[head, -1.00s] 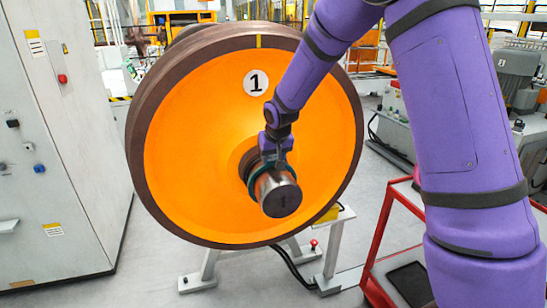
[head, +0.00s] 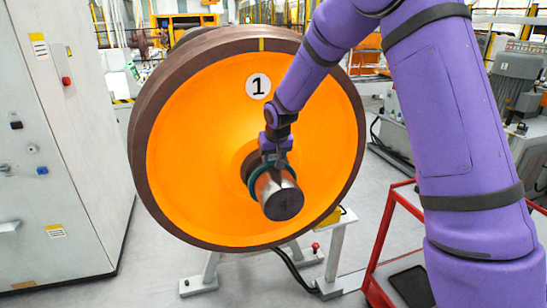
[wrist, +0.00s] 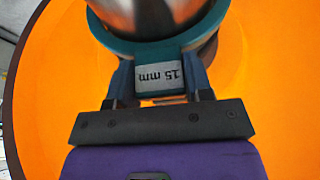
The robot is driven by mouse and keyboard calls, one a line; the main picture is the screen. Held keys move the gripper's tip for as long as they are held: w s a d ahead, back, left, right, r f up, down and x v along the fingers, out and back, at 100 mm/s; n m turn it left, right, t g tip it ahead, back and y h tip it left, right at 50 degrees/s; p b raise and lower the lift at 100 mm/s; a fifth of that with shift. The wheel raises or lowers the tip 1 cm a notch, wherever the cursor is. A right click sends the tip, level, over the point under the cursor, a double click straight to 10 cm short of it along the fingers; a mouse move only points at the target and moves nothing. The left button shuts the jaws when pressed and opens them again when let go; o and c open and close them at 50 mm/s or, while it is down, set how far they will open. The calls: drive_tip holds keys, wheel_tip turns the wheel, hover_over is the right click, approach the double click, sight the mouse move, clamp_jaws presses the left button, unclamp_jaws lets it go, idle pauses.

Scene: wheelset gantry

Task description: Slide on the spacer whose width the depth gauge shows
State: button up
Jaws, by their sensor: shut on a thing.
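The orange wheel (head: 200,170), marked 1, stands on a gantry with its steel axle end (head: 281,199) pointing toward me. A teal ring spacer (head: 255,176) is around the axle, between the axle's end and the hub. My gripper (head: 275,160) is shut on the spacer's tab from above. In the wrist view the spacer (wrist: 120,45) carries a label reading 15 mm (wrist: 160,78), upside down, between my two fingers (wrist: 160,90). The axle (wrist: 150,15) passes through the ring. Whether the spacer touches the hub is hidden. I see no depth gauge.
A grey cabinet (head: 60,140) stands at the left. A red-framed cart (head: 378,240) with a dark tray (head: 411,284) is at the lower right. Grey machinery (head: 515,85) stands at the right. The floor in front of the wheel is clear.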

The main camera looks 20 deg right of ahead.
drive_tip(key=shift+w, duration=1)
drive_tip(key=o, duration=1)
drive_tip(key=shift+o, duration=0.2)
drive_tip(key=v, duration=1)
drive_tip(key=shift+r, duration=0.4)
drive_tip(key=shift+s, duration=0.15)
